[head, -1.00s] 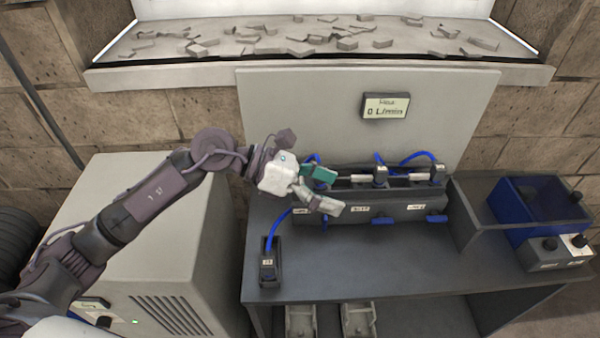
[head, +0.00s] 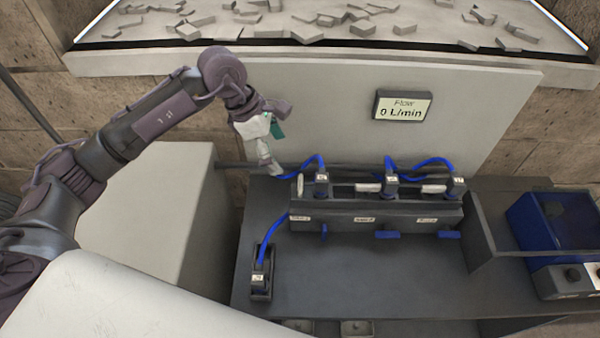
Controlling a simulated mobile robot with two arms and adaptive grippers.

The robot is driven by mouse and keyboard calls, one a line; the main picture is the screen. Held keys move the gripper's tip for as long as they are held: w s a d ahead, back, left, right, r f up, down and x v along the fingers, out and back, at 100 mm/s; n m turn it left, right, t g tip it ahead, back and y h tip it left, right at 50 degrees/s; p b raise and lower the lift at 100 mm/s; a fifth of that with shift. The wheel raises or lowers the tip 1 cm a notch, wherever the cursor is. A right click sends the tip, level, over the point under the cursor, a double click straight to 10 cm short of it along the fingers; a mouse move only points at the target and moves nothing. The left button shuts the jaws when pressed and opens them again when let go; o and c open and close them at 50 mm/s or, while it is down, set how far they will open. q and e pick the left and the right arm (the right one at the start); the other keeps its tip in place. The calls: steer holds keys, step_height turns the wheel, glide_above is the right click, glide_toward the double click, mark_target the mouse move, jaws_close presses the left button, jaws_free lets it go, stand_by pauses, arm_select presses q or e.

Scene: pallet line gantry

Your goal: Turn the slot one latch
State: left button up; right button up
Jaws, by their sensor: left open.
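A dark slotted block (head: 345,215) stands on the bench, with three labelled places along its front. Below the leftmost label is a small blue latch (head: 323,231), which looks narrow and upright. The middle latch (head: 387,234) and right latch (head: 449,234) are blue and lie flat sideways. Their label text is too blurred to read surely. My left gripper (head: 273,168) is open and empty, behind and left of the block's left end, apart from the latch. My right gripper is not in view.
Blue hoses (head: 305,172) loop above the block, and one runs to a small dark holder (head: 260,282) at the bench's left. A flow display (head: 403,107) reads 0 L/min. A blue bin (head: 545,228) stands at right. The bench front (head: 370,275) is clear.

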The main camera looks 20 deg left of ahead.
mark_target(300, 183)
arm_select(q)
steer(key=p+x, duration=0.3)
steer(key=x, duration=0.7)
steer(key=shift+w+d+f+p, duration=0.15)
steer(key=shift+d+f+p, duration=0.1)
steer(key=shift+f+p, duration=0.1)
steer(key=shift+f, duration=0.2)
steer(key=shift+d+f, duration=0.1)
steer(key=shift+f, duration=0.05)
steer(key=shift+c, duration=0.2)
steer(key=c, duration=1.1)
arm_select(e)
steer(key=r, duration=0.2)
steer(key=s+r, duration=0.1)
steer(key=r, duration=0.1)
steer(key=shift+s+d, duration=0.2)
